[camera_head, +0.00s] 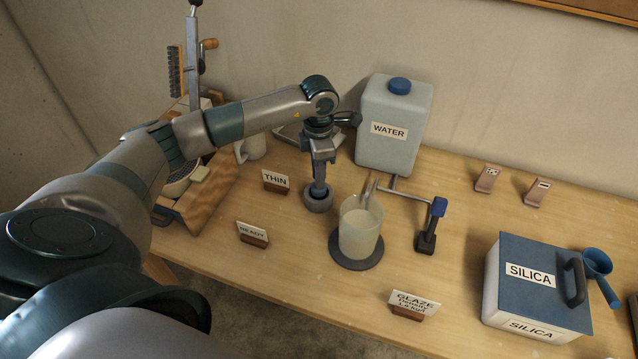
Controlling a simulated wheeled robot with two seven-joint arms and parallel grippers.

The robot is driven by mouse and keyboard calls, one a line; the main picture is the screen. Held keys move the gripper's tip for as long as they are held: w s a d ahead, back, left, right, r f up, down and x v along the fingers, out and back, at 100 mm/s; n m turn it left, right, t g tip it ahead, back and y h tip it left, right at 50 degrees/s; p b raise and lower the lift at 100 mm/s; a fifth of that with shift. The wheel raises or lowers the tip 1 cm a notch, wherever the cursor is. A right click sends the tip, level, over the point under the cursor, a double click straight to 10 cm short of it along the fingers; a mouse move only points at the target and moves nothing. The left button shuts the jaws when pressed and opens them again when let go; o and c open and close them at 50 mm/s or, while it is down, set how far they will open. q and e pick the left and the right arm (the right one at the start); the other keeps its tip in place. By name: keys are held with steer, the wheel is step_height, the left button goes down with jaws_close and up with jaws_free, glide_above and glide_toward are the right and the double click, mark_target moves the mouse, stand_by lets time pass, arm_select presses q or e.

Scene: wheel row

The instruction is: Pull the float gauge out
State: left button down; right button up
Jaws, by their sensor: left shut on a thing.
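My left gripper (321,158) points down over the table and is shut on the top of an upright blue-grey piece (318,188). Its lower end meets a round dark grey base (318,203) on the table; I cannot tell whether it sits in it or is part of it. I cannot tell for sure whether this piece is the float gauge. To its right a translucent beaker (359,240) of pale liquid stands on a dark round mat (374,261). Slim grey prongs (370,188) rise at the beaker's back rim. My right gripper is not in view.
A grey WATER canister (393,122) stands behind. A stand with a blue head (438,207) reaches a thin rod toward the beaker. THIN (275,181), READY (252,233) and GLAZE (413,305) signs stand nearby. A SILICA box (536,288) is at the right.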

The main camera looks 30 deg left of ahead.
arm_select(q)
steer(key=shift+r+p, duration=1.85)
steer(key=shift+r, duration=2.4)
